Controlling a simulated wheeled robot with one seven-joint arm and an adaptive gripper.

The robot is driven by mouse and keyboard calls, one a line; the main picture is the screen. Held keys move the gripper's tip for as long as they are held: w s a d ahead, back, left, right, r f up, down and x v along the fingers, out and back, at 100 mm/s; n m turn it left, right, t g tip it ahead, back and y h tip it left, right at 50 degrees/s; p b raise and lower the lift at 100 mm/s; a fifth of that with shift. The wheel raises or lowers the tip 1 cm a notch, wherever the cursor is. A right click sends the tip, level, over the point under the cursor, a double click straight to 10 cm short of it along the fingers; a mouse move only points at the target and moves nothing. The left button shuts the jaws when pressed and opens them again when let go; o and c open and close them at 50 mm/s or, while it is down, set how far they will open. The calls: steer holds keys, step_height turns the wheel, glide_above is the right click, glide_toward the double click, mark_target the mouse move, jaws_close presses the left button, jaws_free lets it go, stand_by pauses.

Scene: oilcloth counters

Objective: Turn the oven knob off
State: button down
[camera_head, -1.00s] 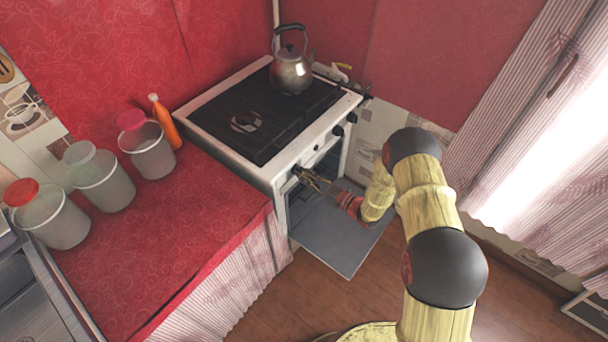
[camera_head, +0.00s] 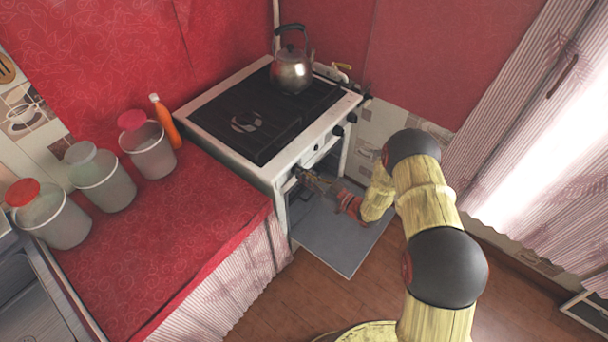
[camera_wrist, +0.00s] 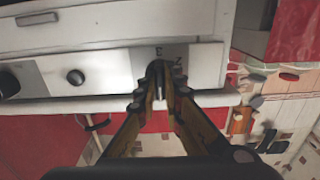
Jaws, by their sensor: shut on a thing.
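In the wrist view, my gripper (camera_wrist: 157,78) is shut on the oven knob (camera_wrist: 156,67). The knob is dark and mostly hidden between the fingertips, beside printed numbers on the pale control panel (camera_wrist: 118,67). Its exact angle cannot be told. In the head view, my gripper (camera_head: 301,174) reaches the near front corner of the white stove (camera_head: 262,176), and the gripped knob is hidden there.
The oven door (camera_head: 335,250) hangs open below my gripper. A kettle (camera_head: 291,74) stands on the stove's back right. Jars (camera_head: 148,155) and an orange bottle (camera_head: 164,123) stand on the red counter (camera_head: 190,240) to the left. Wooden floor (camera_head: 240,312) lies in front.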

steer(key=c, duration=1.9)
jaws_free()
steer(key=shift+d, duration=0.1)
steer(key=shift+v, duration=5.95)
steer(key=shift+f, duration=0.1)
